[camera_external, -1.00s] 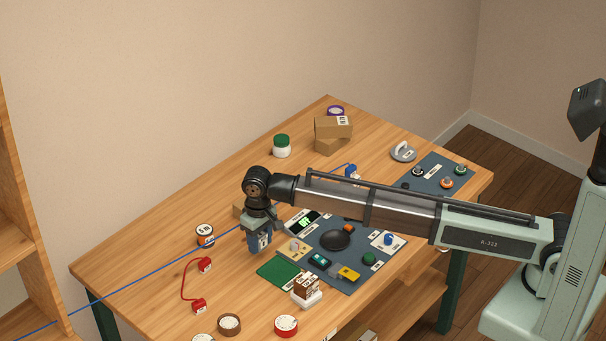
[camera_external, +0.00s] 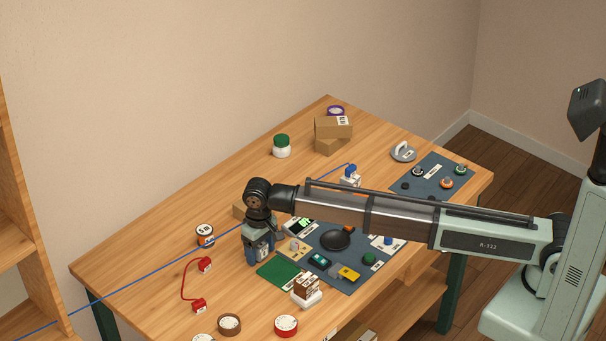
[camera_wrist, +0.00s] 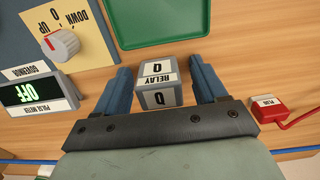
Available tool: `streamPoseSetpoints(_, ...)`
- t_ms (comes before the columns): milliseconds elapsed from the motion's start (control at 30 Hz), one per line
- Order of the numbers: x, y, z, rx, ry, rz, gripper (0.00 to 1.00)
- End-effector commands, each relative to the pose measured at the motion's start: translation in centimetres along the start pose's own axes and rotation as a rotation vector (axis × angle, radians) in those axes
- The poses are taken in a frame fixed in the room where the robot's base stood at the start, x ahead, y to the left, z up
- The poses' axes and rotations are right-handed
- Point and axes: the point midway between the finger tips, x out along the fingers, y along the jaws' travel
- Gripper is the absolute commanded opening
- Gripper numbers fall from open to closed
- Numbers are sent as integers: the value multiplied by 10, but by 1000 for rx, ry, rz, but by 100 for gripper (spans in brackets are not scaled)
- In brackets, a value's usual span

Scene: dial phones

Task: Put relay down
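The relay (camera_wrist: 158,97) is a small grey block with white labels reading "RELAY" and "0". In the wrist view it stands between the two blue fingers of my gripper (camera_wrist: 162,78), with a narrow gap on each side. My gripper is open around it and low over the wooden table. In the external view my gripper (camera_external: 258,254) points down just left of the green tray (camera_external: 279,273). There the fingers and wrist largely hide the relay. The green tray (camera_wrist: 158,43) also shows just beyond the relay in the wrist view.
The pulse meter (camera_wrist: 37,97) and the governor dial (camera_wrist: 65,42) lie left of my gripper in the wrist view. A red plug (camera_wrist: 268,109) with a cord lies to the right. A blue cable (camera_external: 130,275) crosses the table. Wood is bare at the table's left.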

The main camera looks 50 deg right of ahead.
Motion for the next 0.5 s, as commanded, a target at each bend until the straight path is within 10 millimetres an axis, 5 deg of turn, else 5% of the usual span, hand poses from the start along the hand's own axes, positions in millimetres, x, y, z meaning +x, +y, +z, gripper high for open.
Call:
streamPoseSetpoints(300, -3, 0, 0, 0, 1, 0, 72)
streamPoseSetpoints(500, -25, 0, 0, 0, 2, -1, 72)
